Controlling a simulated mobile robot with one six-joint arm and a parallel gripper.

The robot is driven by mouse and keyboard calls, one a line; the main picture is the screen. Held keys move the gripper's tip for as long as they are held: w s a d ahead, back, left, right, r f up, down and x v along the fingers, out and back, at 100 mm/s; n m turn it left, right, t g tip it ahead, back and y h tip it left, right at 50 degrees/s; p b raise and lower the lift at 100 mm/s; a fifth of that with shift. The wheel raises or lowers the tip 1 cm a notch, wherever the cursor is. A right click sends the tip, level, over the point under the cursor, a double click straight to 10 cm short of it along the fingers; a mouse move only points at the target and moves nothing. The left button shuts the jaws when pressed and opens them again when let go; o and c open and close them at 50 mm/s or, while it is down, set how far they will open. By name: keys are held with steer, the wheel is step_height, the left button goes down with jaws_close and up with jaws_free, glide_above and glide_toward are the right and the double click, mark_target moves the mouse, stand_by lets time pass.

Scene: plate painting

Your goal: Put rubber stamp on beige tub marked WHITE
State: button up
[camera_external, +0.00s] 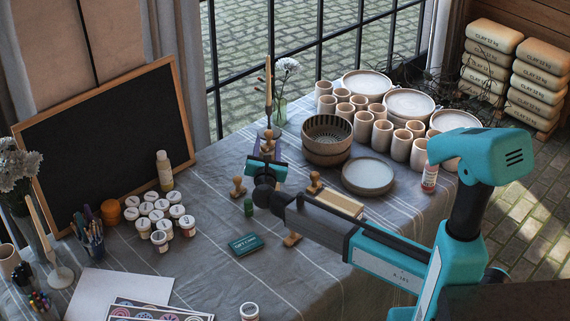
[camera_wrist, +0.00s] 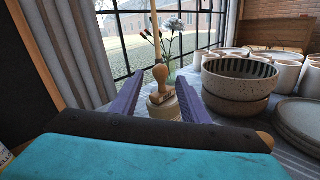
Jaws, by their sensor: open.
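A wooden rubber stamp (camera_wrist: 161,88) with a round knob stands upright between the two spread purple fingers of my gripper (camera_wrist: 161,104) in the wrist view, beyond them or just at their tips. My gripper (camera_external: 267,160) is open and empty in the external view, low over the cloth near the candlestick. Other wooden stamps stand at its left (camera_external: 237,187) and right (camera_external: 315,183). The small white-lidded tubs (camera_external: 160,210) cluster left of my gripper; their labels are too small to read, so I cannot tell which one is marked WHITE.
A candlestick (camera_external: 268,85) and a flower vase (camera_external: 280,110) stand behind the stamp. Stacked bowls (camera_external: 327,155), plates (camera_external: 367,175) and cups are at the right. A green ink pad (camera_external: 246,244) lies in front. A blackboard (camera_external: 105,140) leans at the left.

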steer(key=shift+s, duration=0.7)
stand_by(0.3)
